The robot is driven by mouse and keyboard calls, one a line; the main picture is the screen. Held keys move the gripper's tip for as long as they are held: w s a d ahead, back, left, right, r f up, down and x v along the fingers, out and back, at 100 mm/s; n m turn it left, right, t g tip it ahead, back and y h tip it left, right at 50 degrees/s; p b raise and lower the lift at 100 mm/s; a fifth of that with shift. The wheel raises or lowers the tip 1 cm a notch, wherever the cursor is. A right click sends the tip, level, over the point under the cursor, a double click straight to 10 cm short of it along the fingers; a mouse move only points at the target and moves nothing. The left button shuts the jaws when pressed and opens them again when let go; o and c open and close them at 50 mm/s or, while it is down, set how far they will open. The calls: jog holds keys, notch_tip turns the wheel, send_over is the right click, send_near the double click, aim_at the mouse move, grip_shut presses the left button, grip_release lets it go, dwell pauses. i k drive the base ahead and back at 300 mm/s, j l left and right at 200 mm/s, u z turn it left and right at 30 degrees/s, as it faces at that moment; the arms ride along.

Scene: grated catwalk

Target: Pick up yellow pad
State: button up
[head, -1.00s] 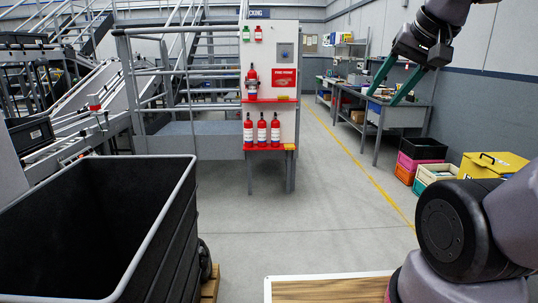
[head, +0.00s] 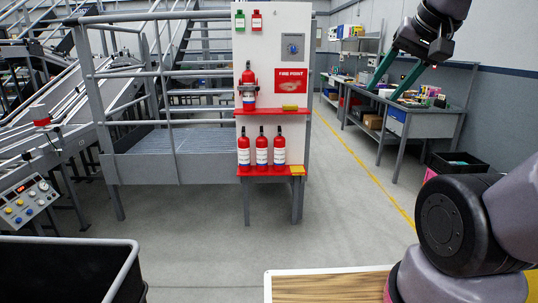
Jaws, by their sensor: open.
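Two small yellow pads show on the white fire point stand (head: 272,35) ahead. One yellow pad (head: 290,108) lies at the right end of the upper red shelf (head: 268,112). The other yellow pad (head: 297,170) lies at the right end of the lower red shelf (head: 265,173). My gripper (head: 381,92), with two green fingers, is open and empty at the upper right. In the picture it is to the right of the stand and well apart from both pads.
Red extinguishers (head: 261,150) stand left of the pads on both shelves. A black bin (head: 65,270) is at the lower left, beside a control panel (head: 27,200). A workbench (head: 410,115) and black crate (head: 458,163) line the right. The grey floor before the stand is clear.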

aim_at(286, 106)
jog(key=i, duration=2.95)
